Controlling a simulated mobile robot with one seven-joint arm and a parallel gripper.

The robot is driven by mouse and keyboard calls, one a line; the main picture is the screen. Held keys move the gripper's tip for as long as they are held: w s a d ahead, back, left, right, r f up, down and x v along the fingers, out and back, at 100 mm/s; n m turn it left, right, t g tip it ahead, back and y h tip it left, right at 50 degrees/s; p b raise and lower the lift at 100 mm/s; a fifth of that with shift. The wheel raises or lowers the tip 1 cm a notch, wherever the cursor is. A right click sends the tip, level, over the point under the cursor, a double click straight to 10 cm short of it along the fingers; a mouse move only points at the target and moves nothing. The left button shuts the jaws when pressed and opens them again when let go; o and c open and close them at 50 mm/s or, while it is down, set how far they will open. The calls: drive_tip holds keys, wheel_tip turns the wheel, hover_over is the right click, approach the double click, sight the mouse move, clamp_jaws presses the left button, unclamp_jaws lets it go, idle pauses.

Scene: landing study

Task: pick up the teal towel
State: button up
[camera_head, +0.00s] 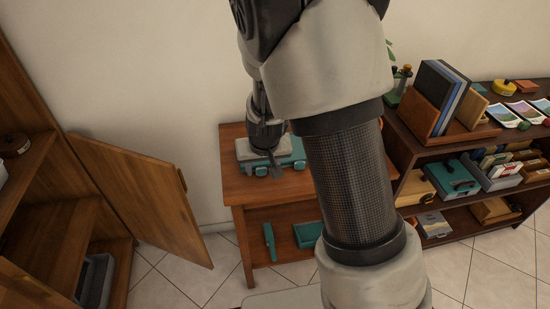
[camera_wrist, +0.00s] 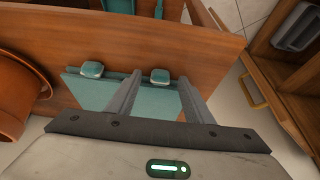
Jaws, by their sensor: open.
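My gripper (camera_head: 276,170) is over the teal piece, pointing down. In the wrist view its two fingers (camera_wrist: 160,78) are apart with nothing held between them. I cannot tell whether the fingertips touch the teal piece. My palm hides part of it.
The small table (camera_head: 234,185) has teal items (camera_head: 308,234) on its lower shelf. A terracotta pot (camera_wrist: 16,95) stands close to my gripper. An open cabinet door (camera_head: 145,200) is at the left. A crowded shelf unit (camera_head: 406,140) stands at the right. My arm hides the table's right part.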

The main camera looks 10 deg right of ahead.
drive_tip(key=shift+w+f, duration=0.25)
drive_tip(key=shift+f, duration=0.3)
clamp_jaws()
